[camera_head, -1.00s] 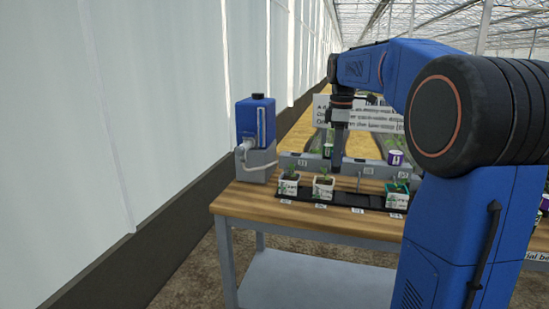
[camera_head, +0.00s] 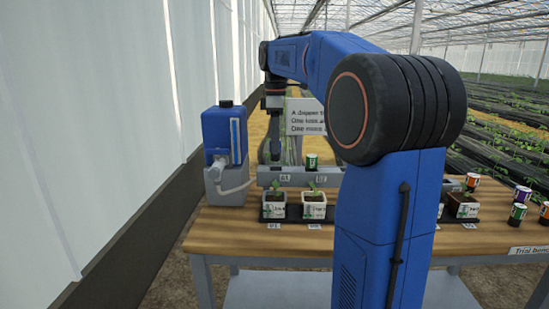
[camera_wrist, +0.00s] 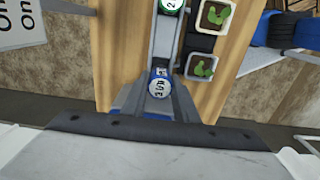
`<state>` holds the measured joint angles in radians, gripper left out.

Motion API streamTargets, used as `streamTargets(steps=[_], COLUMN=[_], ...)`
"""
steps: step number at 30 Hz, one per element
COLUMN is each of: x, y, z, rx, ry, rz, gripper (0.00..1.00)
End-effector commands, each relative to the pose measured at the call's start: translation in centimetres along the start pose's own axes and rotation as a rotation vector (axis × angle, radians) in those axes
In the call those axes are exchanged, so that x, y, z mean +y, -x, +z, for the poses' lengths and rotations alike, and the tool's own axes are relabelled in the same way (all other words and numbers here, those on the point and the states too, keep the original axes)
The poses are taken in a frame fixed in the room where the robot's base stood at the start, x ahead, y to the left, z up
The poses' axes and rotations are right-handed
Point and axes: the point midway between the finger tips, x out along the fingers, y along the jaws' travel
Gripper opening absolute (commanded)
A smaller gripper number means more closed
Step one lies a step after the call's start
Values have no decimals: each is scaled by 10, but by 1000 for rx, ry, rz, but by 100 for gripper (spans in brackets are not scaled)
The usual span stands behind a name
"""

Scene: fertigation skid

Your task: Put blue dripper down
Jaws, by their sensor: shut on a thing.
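The blue dripper (camera_wrist: 160,86), a small can with a white, marked top, sits between the fingertips of my gripper (camera_wrist: 155,100) in the wrist view. My gripper is shut on it, over the grey rail (camera_wrist: 163,38). I cannot tell whether the dripper touches the rail. In the head view my gripper (camera_head: 266,155) is at the rail's left end, right of the blue tank, and the blue dripper cannot be made out. A green dripper (camera_head: 312,161) stands on the rail to the right; it also shows in the wrist view (camera_wrist: 172,5).
Two white plant pots (camera_head: 274,206) (camera_head: 314,205) stand in front of the rail. The blue tank (camera_head: 225,140) with a hose is at the left. A sign (camera_head: 306,117) is behind. Several small cans (camera_head: 517,213) stand at the right. My arm hides the bench's middle.

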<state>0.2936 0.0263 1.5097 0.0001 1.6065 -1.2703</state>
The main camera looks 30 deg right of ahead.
Motion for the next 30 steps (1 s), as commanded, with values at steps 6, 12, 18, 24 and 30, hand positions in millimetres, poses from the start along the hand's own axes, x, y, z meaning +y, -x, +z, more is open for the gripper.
streamTargets(steps=[6,12,18,24,30], x=[0,0,0,0,0], y=[-14,-41,-46,-48,-48], z=[0,0,0,0,0], rx=[0,0,1,0,0], ry=[0,0,0,0,0], rz=[-1,-1,2,1,1], gripper=[5,5,5,5,45])
